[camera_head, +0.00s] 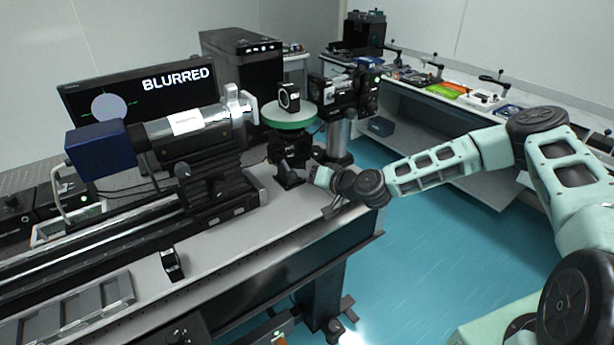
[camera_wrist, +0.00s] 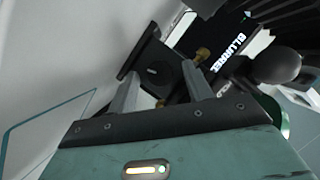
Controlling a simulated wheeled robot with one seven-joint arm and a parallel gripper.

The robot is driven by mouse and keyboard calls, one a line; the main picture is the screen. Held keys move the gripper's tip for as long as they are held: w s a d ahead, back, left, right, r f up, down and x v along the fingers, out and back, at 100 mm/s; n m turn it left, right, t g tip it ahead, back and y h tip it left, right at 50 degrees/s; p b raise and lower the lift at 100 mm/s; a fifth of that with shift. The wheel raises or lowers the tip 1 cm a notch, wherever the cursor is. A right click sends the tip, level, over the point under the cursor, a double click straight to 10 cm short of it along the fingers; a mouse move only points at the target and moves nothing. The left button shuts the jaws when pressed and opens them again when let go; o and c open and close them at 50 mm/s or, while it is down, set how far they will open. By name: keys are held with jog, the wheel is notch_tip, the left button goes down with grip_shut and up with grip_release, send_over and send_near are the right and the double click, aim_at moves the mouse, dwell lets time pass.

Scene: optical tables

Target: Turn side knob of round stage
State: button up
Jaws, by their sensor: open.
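The round stage has a green disc top (camera_head: 288,116) on a black body (camera_head: 290,150) at the end of the optical bench. A small black holder (camera_head: 289,97) stands upright on the disc. My gripper (camera_head: 310,176) is low beside the stage's base, on its right side. In the wrist view, my gripper (camera_wrist: 160,74) is open, its two pale fingers apart. A small brass knob (camera_wrist: 203,54) is near the right fingertip. I cannot tell whether the fingers touch anything.
A monitor (camera_head: 140,95) reads "BLURRED". A silver tube with a blue camera (camera_head: 102,146) lies left of the stage. A black device on a silver post (camera_head: 340,135) stands close behind it. Blue floor (camera_head: 440,225) is open at right; a side table (camera_head: 455,95) stands beyond.

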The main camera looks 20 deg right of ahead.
jog(key=c, duration=1)
jog(key=shift+o, duration=0.2)
jog(key=shift+f+b, duration=0.2)
jog(key=shift+b, duration=0.45)
jog(key=shift+y+b, duration=0.3)
jog(key=shift+b, duration=0.3)
jog(key=shift+r+m, duration=0.2)
jog(key=shift+m, duration=0.1)
jog(key=o, duration=1)
jog(key=shift+c, duration=0.2)
jog(key=b+v, duration=0.3)
jog(key=v, duration=1.4)
jog(key=shift+s+b, duration=0.25)
jog(key=shift+b, duration=0.1)
jog(key=shift+d, duration=0.1)
